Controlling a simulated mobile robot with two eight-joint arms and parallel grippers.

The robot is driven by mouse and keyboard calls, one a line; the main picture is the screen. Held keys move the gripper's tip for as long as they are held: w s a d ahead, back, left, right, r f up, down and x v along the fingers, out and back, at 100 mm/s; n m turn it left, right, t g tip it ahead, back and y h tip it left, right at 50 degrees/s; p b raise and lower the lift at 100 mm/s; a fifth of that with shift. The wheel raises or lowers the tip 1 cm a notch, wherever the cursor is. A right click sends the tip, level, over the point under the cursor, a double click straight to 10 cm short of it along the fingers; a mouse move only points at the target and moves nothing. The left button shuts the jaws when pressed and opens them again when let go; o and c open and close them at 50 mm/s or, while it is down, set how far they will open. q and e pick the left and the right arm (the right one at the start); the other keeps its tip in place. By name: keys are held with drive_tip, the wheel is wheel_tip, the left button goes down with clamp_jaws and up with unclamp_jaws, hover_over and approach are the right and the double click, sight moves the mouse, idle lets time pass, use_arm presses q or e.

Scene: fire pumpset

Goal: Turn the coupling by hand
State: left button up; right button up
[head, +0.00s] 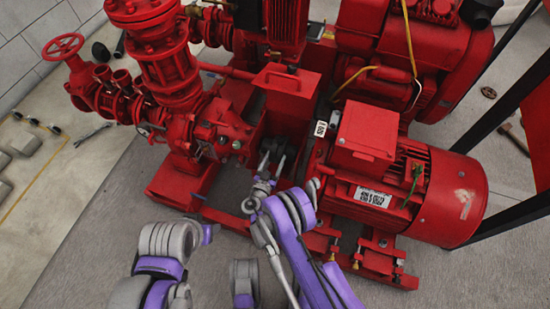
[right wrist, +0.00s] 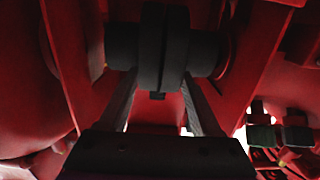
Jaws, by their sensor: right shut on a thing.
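The coupling (right wrist: 163,48) is a dark grey shaft joint with raised discs, seen close up at the top middle of the right wrist view. In the head view it lies in the shadowed gap between the red pump and the red motor and is mostly hidden. My right gripper (head: 272,165) reaches down into that gap. Its two grey fingers also show in the right wrist view (right wrist: 160,90), one on each side of the coupling's discs, shut on it.
The pump (head: 215,130) stands left of the gap and the motor (head: 430,195) right of it. Red side walls flank the coupling closely. Grey floor (head: 90,250) is clear at left.

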drive_tip(key=shift+s+f+t+b, duration=0.1)
drive_tip(key=shift+f+t+b, duration=0.2)
drive_tip(key=shift+t+b, duration=0.15)
idle(0.5)
drive_tip(key=o, duration=1.4)
drive_tip(key=shift+s+a, duration=0.1)
drive_tip(key=shift+s, duration=0.05)
